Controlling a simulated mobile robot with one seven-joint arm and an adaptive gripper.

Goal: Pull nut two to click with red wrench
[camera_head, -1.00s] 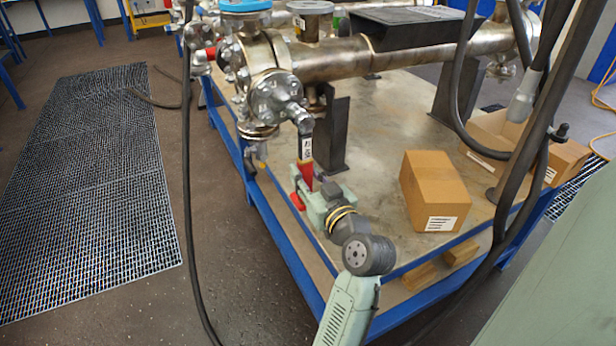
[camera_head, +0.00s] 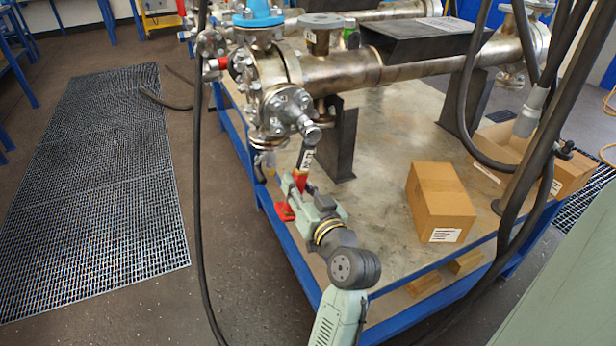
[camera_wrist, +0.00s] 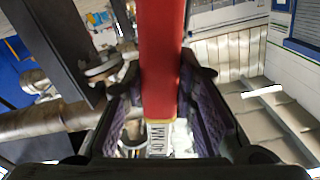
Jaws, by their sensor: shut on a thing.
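My gripper (camera_head: 297,185) is shut on the red handle of the wrench (camera_head: 301,176), just in front of the vessel's left end. In the wrist view the red handle (camera_wrist: 160,60) runs between the dark finger pads, with a white labelled part of the wrench below it. In the head view the wrench's upper end meets a silver fitting (camera_head: 311,132) on the flange (camera_head: 272,105). Several nuts sit around the flange; I cannot tell which is nut two, and the wrench's contact with it is too small to see.
A cardboard box (camera_head: 440,203) stands on the blue-edged bench (camera_head: 370,215) to the right of my arm. Dark hoses (camera_head: 510,200) hang at the right, and a thin cable (camera_head: 198,220) hangs at the left. A floor grating (camera_head: 95,190) lies at far left.

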